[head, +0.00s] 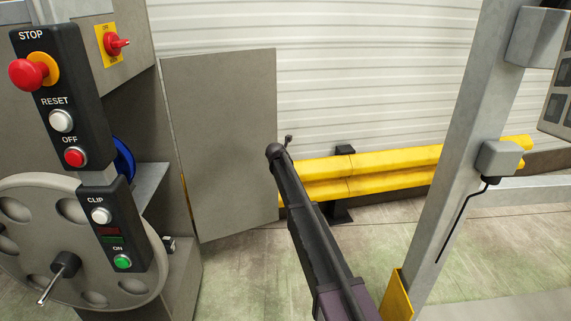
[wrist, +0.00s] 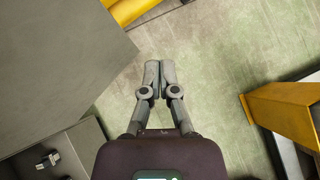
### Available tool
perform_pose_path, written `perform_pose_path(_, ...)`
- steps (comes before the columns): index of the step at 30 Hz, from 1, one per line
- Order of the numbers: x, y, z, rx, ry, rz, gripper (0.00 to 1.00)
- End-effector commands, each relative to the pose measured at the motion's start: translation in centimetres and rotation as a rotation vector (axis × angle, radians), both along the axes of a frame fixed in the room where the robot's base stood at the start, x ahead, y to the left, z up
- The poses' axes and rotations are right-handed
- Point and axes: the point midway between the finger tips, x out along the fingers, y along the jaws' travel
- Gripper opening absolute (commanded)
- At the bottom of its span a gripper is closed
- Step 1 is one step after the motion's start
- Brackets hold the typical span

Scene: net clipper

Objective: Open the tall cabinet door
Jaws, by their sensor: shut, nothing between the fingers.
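The tall cabinet door (head: 222,140) is a flat grey panel. In the head view it stands swung out from the cabinet (head: 182,275), with the dark interior showing to its left. In the wrist view a large grey panel, apparently the same door (wrist: 55,65), fills the upper left. My gripper (wrist: 160,68) is shut and empty, its fingers together over the floor to the right of the panel, with a gap between them in the picture. In the head view my arm reaches up to the door's right edge, and the gripper itself is not clearly visible there.
A yellow guard rail (head: 375,170) runs along the white ribbed wall behind. A grey post (head: 465,130) with a yellow foot stands at right. A control panel (head: 62,100) and a large grey wheel (head: 45,215) are at left. Green-grey floor lies open between.

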Motion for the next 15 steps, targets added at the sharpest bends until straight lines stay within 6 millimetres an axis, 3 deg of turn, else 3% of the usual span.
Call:
perform_pose_path(6, -1.07, -0.58, 1.32, 0.000, 0.000, 0.000, 0.00)
perform_pose_path(15, -1.28, -0.72, 1.46, 0.000, 0.000, 0.000, 0.00)
